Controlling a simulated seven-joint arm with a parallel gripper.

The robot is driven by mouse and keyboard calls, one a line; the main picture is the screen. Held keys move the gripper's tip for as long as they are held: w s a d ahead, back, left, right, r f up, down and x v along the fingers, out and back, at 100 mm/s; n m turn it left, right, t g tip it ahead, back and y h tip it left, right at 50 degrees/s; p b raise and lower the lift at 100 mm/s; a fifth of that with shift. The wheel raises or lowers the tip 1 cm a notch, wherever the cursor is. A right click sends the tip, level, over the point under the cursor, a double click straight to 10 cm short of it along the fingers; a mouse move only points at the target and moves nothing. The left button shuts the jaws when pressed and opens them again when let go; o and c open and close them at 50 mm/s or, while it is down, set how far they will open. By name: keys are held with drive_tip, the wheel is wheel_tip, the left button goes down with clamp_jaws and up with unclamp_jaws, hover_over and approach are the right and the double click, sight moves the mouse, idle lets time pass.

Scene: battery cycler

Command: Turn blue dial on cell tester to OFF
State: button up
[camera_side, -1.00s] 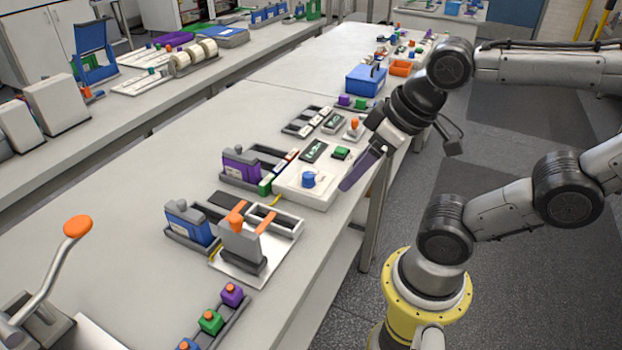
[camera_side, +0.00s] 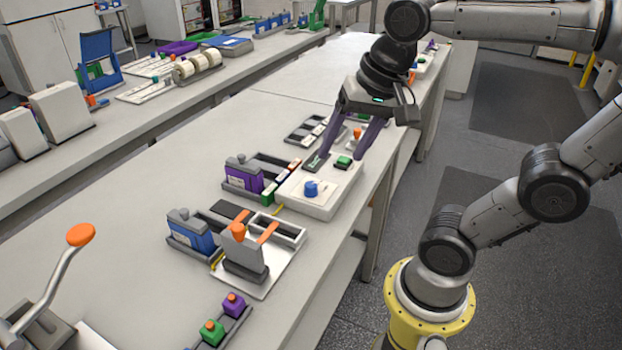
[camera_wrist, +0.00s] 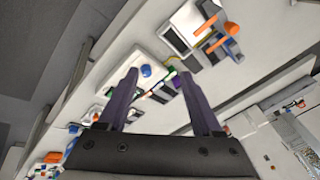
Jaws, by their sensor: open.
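The cell tester (camera_side: 322,198) is a white box near the front edge of the bench. Its blue dial (camera_side: 311,188) stands on the near part of the top, and a green button (camera_side: 343,162) and a small dark display sit on the far part. My gripper (camera_side: 340,158) is open and empty above the far end of the tester, its two purple fingers pointing down. In the wrist view the blue dial (camera_wrist: 146,70) shows between and beyond the open fingers (camera_wrist: 158,76). The dial's setting and any OFF mark are too small to read.
A purple battery holder (camera_side: 243,174) stands left of the tester. A blue one (camera_side: 188,228) and a fixture with orange levers (camera_side: 244,255) stand nearer the camera. Dark trays (camera_side: 308,130) lie behind the tester. The bench left of these is clear.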

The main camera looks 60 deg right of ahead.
drive_tip(key=w+d+m+g, duration=0.2)
drive_tip(key=w+d+m, duration=0.2)
drive_tip(key=w+m, duration=0.3)
drive_tip(key=m+g, duration=0.2)
approach(311, 184)
wheel_tip(311, 184, down, 9)
drive_tip(key=shift+d+r, duration=0.1)
drive_tip(key=shift+r, duration=0.1)
clamp_jaws()
